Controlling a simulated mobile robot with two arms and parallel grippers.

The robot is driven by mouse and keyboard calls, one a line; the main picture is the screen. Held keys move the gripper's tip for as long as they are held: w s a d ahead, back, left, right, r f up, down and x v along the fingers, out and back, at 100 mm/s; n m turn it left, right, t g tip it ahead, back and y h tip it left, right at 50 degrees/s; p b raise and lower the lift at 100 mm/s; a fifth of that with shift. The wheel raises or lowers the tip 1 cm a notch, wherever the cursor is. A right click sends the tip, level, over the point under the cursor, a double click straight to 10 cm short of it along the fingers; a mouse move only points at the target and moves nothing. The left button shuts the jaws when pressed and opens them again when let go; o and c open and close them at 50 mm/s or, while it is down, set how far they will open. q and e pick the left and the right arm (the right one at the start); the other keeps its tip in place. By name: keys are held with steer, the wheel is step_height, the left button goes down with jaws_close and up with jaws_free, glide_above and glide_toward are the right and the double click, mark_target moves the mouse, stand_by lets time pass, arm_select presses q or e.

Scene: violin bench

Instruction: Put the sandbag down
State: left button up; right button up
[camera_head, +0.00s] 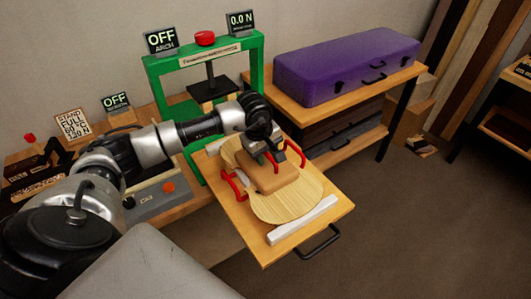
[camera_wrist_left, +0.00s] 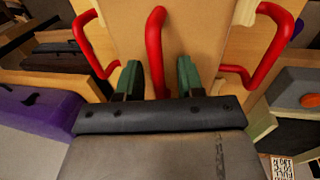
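The sandbag (camera_head: 278,178), a tan block-shaped bag, lies on the pale wooden violin plate (camera_head: 285,209) on the pull-out board. My left gripper (camera_head: 273,160) is right over it, covering its far part. In the left wrist view, the two green fingertips (camera_wrist_left: 159,78) stand apart on either side of a red handle on the sandbag (camera_wrist_left: 197,35). Gaps show between the fingers and the handle, so the gripper looks open. No space shows under the bag in the head view. My right gripper is not in view.
Red curved handles (camera_head: 234,187) stand beside the bag. White bars (camera_head: 302,220) lie on the board (camera_head: 336,203), which has a black front handle (camera_head: 318,243). A green press (camera_head: 257,62) stands behind. A purple case (camera_head: 345,66) sits on a shelf to the right.

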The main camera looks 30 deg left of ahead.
arm_select(q)
steer(key=shift+r, duration=0.1)
step_height(320, 180, up, 12)
steer(key=s+b, duration=0.2)
steer(key=shift+a, duration=0.45)
stand_by(1.1)
